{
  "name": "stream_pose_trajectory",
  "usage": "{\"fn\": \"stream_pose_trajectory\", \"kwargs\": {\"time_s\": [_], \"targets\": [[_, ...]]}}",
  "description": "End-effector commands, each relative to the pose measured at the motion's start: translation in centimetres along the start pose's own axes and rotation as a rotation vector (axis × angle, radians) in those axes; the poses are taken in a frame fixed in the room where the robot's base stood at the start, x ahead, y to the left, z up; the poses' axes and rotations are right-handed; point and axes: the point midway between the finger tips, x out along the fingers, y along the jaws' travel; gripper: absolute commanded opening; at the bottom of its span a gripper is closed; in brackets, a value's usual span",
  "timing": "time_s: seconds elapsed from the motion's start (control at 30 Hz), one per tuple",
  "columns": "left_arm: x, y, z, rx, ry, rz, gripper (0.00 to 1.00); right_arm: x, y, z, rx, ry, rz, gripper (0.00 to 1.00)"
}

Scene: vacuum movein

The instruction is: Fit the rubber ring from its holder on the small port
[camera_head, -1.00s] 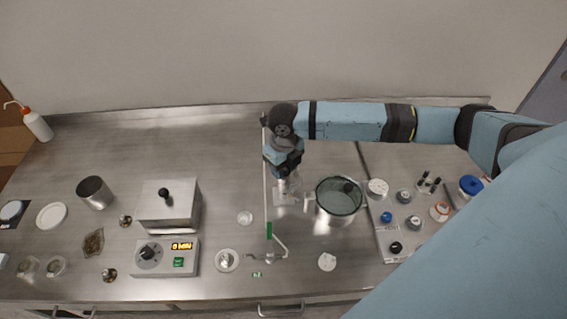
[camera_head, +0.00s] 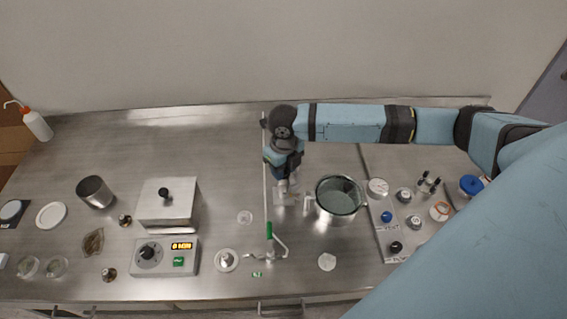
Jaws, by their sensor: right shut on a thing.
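My right gripper (camera_head: 282,186) points down over the middle of the bench, just left of the glass-topped round chamber (camera_head: 340,197). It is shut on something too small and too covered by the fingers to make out. A short pale port (camera_head: 308,203) sticks out of the chamber's left side, close to the gripper. A clear piece (camera_head: 287,199) lies under the fingertips; whether they touch it cannot be told. A round pale stand with a central post (camera_head: 226,260) may be the ring holder; no ring can be told on it. My left gripper is not in view.
A green-handled part (camera_head: 269,230) with thin rods stands in front of the gripper. A control box (camera_head: 165,257) and a lidded metal box (camera_head: 167,204) are on the left. A panel with gauges and knobs (camera_head: 396,247) lies right of the chamber. The back left bench is clear.

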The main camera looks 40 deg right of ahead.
Motion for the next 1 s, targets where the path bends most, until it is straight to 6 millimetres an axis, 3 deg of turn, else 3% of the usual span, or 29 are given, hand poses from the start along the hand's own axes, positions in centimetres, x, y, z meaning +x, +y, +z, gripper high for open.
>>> {"fn": "stream_pose_trajectory", "kwargs": {"time_s": [0.37,0.4,0.5,0.53,1.0], "targets": [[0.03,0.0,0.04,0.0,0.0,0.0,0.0,0.27,0.03,-0.08,0.0,0.002,0.0,0.19],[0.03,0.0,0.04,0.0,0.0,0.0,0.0,0.28,0.03,-0.08,0.0,0.003,0.0,0.41],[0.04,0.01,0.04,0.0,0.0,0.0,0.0,0.31,-0.01,-0.1,0.0,0.003,-0.001,0.64],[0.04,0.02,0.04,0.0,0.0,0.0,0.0,0.31,-0.04,-0.1,0.001,0.003,-0.001,0.66],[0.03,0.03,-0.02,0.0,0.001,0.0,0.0,0.3,-0.32,-0.05,0.004,0.003,-0.007,0.66]]}}
